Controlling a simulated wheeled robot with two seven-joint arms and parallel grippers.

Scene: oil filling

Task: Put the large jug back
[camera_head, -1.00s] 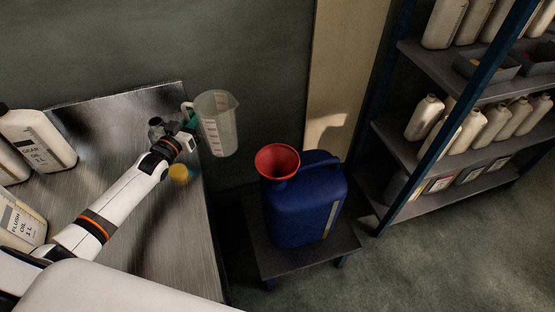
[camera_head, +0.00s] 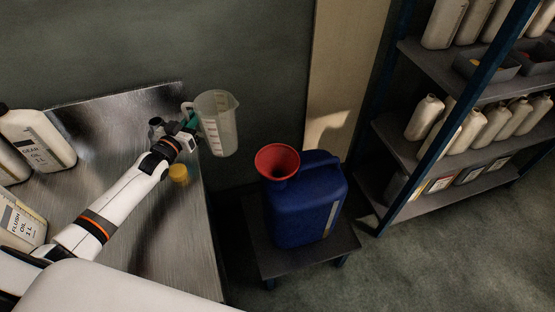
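The large jug (camera_head: 218,124) is a clear measuring jug with graduation marks. It hangs in the air just past the right edge of the metal table (camera_head: 150,230), roughly upright. My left gripper (camera_head: 188,122) is at the jug's handle, on its left side, and appears closed around it; the fingertips are small and partly hidden. My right gripper is not in view.
A blue canister (camera_head: 305,205) with a red funnel (camera_head: 277,161) stands on a low stool (camera_head: 290,262) right of the table. Oil bottles (camera_head: 38,140) stand at the table's left. A bottle shelf (camera_head: 440,200) is at right.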

